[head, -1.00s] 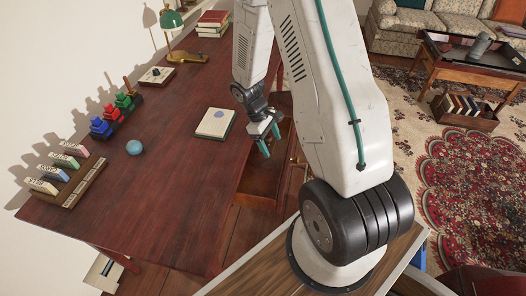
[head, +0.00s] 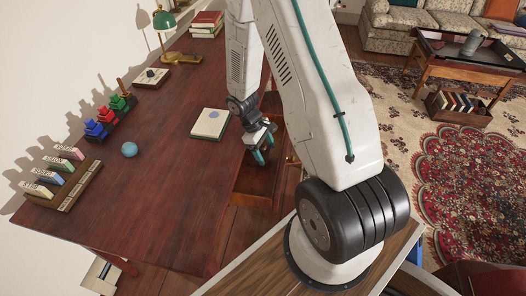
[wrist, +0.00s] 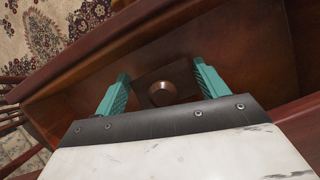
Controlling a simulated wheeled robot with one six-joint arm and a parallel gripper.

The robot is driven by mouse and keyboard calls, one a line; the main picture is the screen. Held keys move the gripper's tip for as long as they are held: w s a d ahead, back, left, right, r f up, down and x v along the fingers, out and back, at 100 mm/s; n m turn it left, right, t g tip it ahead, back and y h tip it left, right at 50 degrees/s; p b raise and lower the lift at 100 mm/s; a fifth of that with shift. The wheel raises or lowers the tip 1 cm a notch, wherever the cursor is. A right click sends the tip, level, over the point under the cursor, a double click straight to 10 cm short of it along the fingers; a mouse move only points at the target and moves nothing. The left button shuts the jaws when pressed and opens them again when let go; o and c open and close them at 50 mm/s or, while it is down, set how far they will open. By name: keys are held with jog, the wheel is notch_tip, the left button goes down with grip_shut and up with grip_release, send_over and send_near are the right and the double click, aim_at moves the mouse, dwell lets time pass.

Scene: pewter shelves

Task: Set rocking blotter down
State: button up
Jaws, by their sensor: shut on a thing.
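The rocking blotter (wrist: 163,90), a dark wooden block with a round brown knob, sits between the teal fingers of my gripper (wrist: 160,88) in the wrist view. My gripper (head: 263,150) is shut on it. In the head view the gripper points down at the open desk drawer (head: 258,184), by the right edge of the desk, and the blotter cannot be made out there. The drawer's brown floor (wrist: 95,95) shows around the blotter in the wrist view. I cannot tell whether the blotter touches it.
The dark red desk (head: 150,185) holds a pale pad (head: 210,123), a blue ball (head: 129,149), a card rack (head: 65,185), colored inkwells (head: 108,120), a green lamp (head: 165,25) and books (head: 207,23). Drawer walls stand close around my gripper. Much of the desktop is clear.

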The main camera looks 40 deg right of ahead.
jog(key=o, duration=0.9)
jog(key=shift+s+a+f, duration=0.1)
jog(key=shift+s+f, duration=0.15)
jog(key=w+a+r+m+t, duration=0.1)
jog(key=a+r, duration=0.1)
jog(key=r, duration=0.9)
jog(key=w+a+r, duration=0.1)
jog(key=a+r, duration=0.2)
jog(key=r, duration=0.9)
jog(key=s+a+r+m+t, duration=0.1)
jog(key=s+a+r, duration=0.2)
jog(key=s+r, duration=0.2)
jog(key=s+a+r+m+t+y, duration=0.1)
jog(key=s+a+r, duration=0.3)
jog(key=s, duration=0.4)
jog(key=s+a+r+m+t, duration=0.1)
jog(key=s+a+r+t, duration=0.1)
jog(key=s+a+r, duration=0.2)
jog(key=s+r, duration=0.3)
jog(key=shift+s+a+m+y, duration=0.15)
jog(key=shift+s+m+y, duration=0.2)
jog(key=shift+m+y, duration=0.05)
jog(key=shift+r, duration=0.1)
